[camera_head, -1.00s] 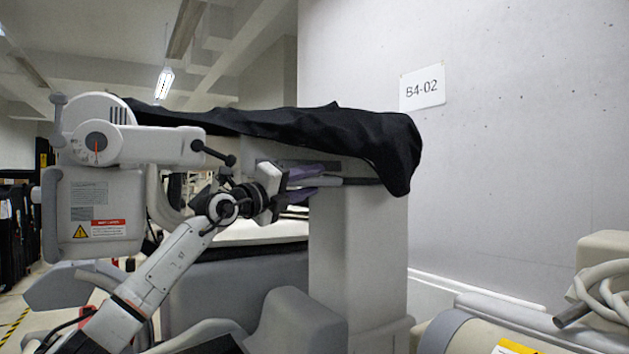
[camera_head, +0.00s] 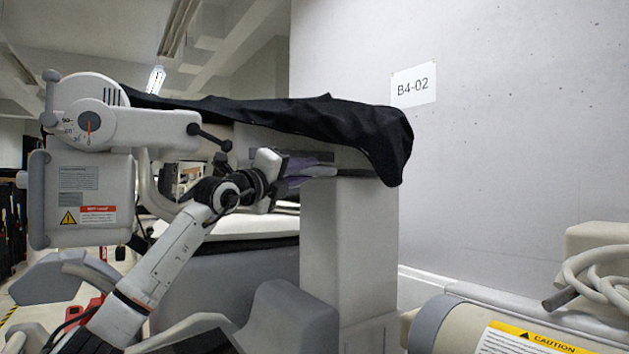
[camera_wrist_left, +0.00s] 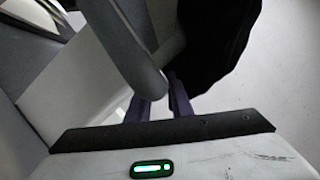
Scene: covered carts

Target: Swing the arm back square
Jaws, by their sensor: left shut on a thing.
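The covered machine's arm runs across the head view under a black cloth (camera_head: 290,118), on a pale square column (camera_head: 350,250). At its left end hangs a white head unit (camera_head: 88,195) with a round dial (camera_head: 88,123) and a red pointer. My left gripper (camera_head: 305,168) has purple fingers reaching in under the cloth beside the column. In the left wrist view those fingers (camera_wrist_left: 160,105) are shut on the end of a rounded grey bar (camera_wrist_left: 138,55). My right gripper is not in view.
A concrete wall with a B4-02 sign (camera_head: 413,84) stands close behind on the right. A beige cylinder with a caution label (camera_head: 530,340) and a coiled hose (camera_head: 595,275) fill the lower right. A padded grey bed (camera_head: 225,235) lies behind my left arm.

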